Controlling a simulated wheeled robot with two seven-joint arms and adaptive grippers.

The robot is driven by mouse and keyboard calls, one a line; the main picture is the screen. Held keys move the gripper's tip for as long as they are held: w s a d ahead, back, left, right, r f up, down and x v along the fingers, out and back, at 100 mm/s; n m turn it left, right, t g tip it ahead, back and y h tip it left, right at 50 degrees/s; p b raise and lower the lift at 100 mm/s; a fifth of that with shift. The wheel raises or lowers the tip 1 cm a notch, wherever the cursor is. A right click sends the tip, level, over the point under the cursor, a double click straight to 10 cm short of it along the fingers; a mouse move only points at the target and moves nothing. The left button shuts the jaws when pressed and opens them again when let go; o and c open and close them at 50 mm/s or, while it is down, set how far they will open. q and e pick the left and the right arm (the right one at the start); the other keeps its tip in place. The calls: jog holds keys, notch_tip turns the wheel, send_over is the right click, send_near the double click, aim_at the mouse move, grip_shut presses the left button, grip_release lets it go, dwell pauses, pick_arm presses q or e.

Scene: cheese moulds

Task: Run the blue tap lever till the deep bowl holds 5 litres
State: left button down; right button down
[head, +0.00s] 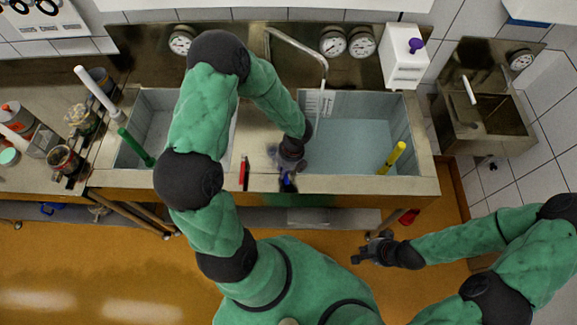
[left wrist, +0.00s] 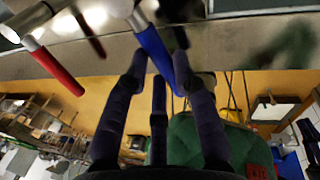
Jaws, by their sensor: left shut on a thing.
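The blue tap lever (head: 288,183) is at the front rim between the two sink bowls. In the left wrist view the blue lever (left wrist: 155,52) lies between the dark fingers of my left gripper (left wrist: 165,75), which is shut on it. A red lever (head: 244,173) stands to its left, apart from the gripper; it also shows in the left wrist view (left wrist: 57,70). The right bowl (head: 345,120) has a pale scale on its back wall and looks bluish inside; I cannot read the level. My right gripper (head: 368,249) is open and empty over the floor.
A bent metal spout (head: 300,47) rises behind the bowls. The left bowl (head: 150,110) is partly hidden by my left arm. A yellow handle (head: 392,157) and a green handle (head: 136,147) lean at the bowls. Jars (head: 65,160) stand at left. Gauges (head: 333,41) line the back.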

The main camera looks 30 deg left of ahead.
pick_arm(q)
jog(key=shift+s+a+m, duration=0.25)
jog(key=shift+a+m, duration=0.1)
jog(key=shift+m, duration=0.45)
jog(key=shift+s+a+m, duration=0.25)
jog(key=shift+a+m, duration=0.1)
jog(key=shift+m, duration=0.45)
jog(key=shift+t, duration=0.3)
jog(key=c, duration=1)
grip_release()
jog(key=shift+r, duration=0.1)
notch_tip(320, 180, up, 12)
jog(key=w+d, duration=0.1)
jog(key=d, duration=0.1)
jog(key=shift+w+f, duration=0.1)
jog(key=shift+f, duration=0.1)
